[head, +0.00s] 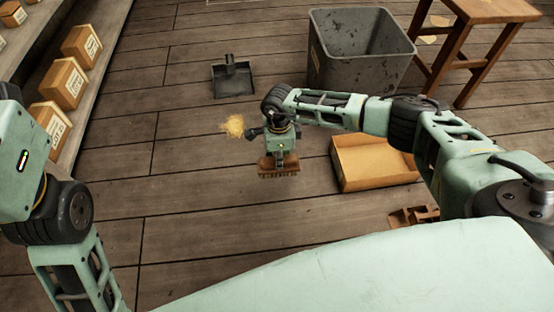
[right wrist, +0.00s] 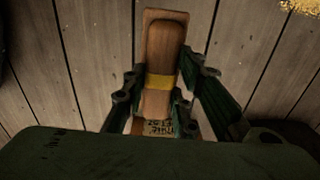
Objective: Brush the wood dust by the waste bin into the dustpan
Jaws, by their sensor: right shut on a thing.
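The wood dust (head: 237,125) is a small yellow pile on the plank floor; its edge shows at the top right of the right wrist view (right wrist: 300,5). The dark dustpan (head: 233,77) lies on the floor beyond the dust. The grey waste bin (head: 358,50) stands to the right of the dustpan. My right gripper (head: 280,158) is shut on a wooden brush (head: 278,168), bristles down, nearer to me than the dust and to its right. In the right wrist view the fingers (right wrist: 160,92) hold the brush's brown handle (right wrist: 163,60) by its yellow band. My left gripper is not in view.
An open cardboard box (head: 375,165) sits on the floor right of the brush, under my right arm. A wooden stool (head: 470,35) stands right of the bin. Shelves with small boxes (head: 65,83) line the left. Floor left of the dust is clear.

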